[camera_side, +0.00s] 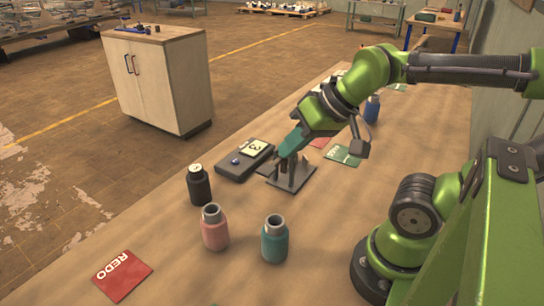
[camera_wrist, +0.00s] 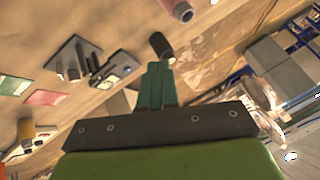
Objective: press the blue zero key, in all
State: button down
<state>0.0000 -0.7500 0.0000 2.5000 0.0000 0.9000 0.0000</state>
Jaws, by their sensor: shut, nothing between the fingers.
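A dark counter box (camera_side: 245,161) lies on the wooden bench in the side view, with a pale display that seems to read 3. Its small blue zero key (camera_side: 236,161) stands on top, at the end nearer the black bottle. The box also shows in the wrist view (camera_wrist: 118,68), left of my fingers, where I cannot make out the key clearly. My gripper (camera_side: 282,155) has teal fingers, shut and empty. It is to the right of the box, above a dark plate with posts (camera_side: 287,179), apart from the key.
Black (camera_side: 199,186), pink (camera_side: 215,228) and teal (camera_side: 275,240) bottles stand toward the front of the bench. A blue bottle (camera_side: 371,110) stands farther back. A red REDO card (camera_side: 122,276) and a green card (camera_side: 343,156) lie flat. A cabinet (camera_side: 160,82) stands beyond the bench.

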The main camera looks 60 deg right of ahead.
jog(key=shift+d+f, duration=0.1)
jog(key=m+t, duration=0.2)
jog(key=m, duration=1.9)
send_over(237, 161)
notch_tip(237, 161, down, 10)
jog(key=shift+s, duration=0.1)
jog(key=shift+f, duration=4.4)
